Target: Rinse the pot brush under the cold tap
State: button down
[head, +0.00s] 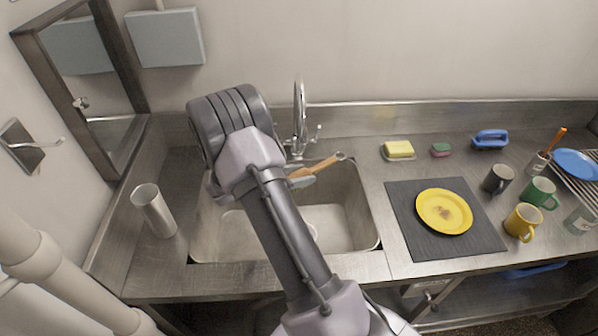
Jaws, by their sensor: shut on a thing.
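The pot brush (318,166) shows as a wooden handle with a small ring at its upper right end, held over the back of the steel sink (352,205). My gripper (297,181) is shut on it, mostly hidden behind my arm. A pale blue-grey piece shows at the handle's lower left end; I cannot tell whether it is a fingertip or part of the brush. The brush's bristles are not clearly visible. The tap (300,112) stands behind the sink, just above and left of the brush. I see no running water.
A pale round thing (314,231) lies partly hidden in the sink. A metal tumbler (154,211) stands left.

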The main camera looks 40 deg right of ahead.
jog(key=shift+s+a, duration=0.45)
jog(key=shift+s, duration=0.4)
jog(key=shift+s+a, duration=0.45)
jog(key=shift+s, duration=0.35)
jog(key=shift+s+a, duration=0.45)
jog(key=shift+s, duration=0.4)
jog(key=shift+r, duration=0.1)
jog(key=s+a+r+p, duration=0.2)
jog(key=s+r+p, duration=0.1)
jog(key=s+r, duration=0.1)
jog(key=shift+s+a, duration=0.15)
jog(key=shift+s, duration=0.1)
jog(key=shift+f, duration=0.1)
